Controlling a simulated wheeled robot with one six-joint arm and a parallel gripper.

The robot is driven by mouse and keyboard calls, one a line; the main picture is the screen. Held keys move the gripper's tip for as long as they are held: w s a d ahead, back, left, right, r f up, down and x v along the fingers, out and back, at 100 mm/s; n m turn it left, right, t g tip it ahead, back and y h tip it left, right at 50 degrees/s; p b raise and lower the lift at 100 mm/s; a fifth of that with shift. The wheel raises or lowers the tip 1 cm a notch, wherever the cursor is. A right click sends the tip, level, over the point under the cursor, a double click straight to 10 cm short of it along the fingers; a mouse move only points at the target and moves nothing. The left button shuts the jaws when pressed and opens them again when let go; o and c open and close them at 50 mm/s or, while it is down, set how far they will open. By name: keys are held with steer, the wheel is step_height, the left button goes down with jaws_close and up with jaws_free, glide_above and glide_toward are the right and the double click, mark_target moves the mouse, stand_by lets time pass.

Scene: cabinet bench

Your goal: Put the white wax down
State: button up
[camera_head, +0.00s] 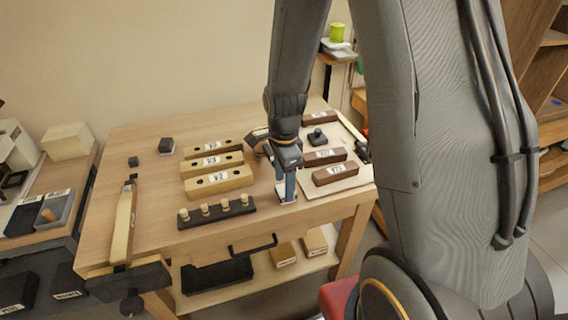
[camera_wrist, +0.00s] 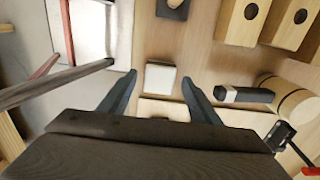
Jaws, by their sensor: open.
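The white wax (camera_wrist: 160,77) is a small pale square block with a dark rim, lying on the wooden bench top in the wrist view. My gripper (camera_wrist: 156,90) is open, with one blue-grey finger on each side of the wax and a visible gap to each. In the head view my gripper (camera_head: 287,188) points down near the bench's front edge. A bit of the wax (camera_head: 287,199) shows at its fingertips, mostly hidden by the fingers.
Left of my gripper stands a black rack (camera_head: 217,211) with several wooden pegs. Behind it lie wooden blocks (camera_head: 218,181) with holes. A wooden vise (camera_head: 124,225) is at the bench's left.

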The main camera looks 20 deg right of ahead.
step_height(320, 180, up, 9)
steer(key=b, duration=0.2)
steer(key=s+n+t, duration=0.1)
steer(key=s+n, duration=0.8)
steer(key=n, duration=0.9)
steer(key=shift+s+r+t, duration=0.2)
steer(key=shift+r+t, duration=0.1)
steer(key=shift+r, duration=0.1)
steer(key=shift+d, duration=0.1)
steer(key=shift+f+b, duration=0.5)
steer(key=shift+f, duration=0.15)
steer(key=shift+o, duration=0.5)
